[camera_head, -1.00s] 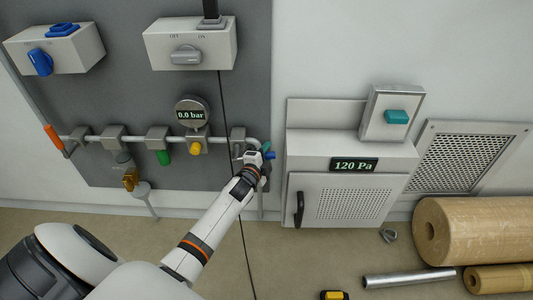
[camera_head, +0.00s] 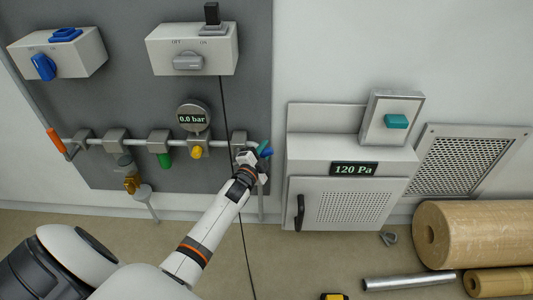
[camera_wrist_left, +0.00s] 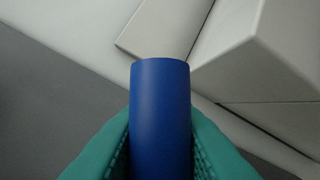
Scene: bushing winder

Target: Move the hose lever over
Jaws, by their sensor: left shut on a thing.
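The blue lever (camera_head: 267,153) is at the right end of the pipe on the grey wall panel. It fills the middle of the left wrist view (camera_wrist_left: 160,115) as a blue cylinder. My left gripper (camera_head: 263,150), with green finger pads, is shut on it; the pads press on both sides of the lever in the left wrist view (camera_wrist_left: 160,150). The gripper hides the lever's base in the head view. My right gripper is not in view.
The pipe carries an orange lever (camera_head: 56,140), a green handle (camera_head: 165,160), a yellow knob (camera_head: 197,152) and a gauge (camera_head: 193,118) reading 0.0 bar. A grey cabinet (camera_head: 345,160) stands close to the right. A black cable (camera_head: 228,110) hangs behind my arm.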

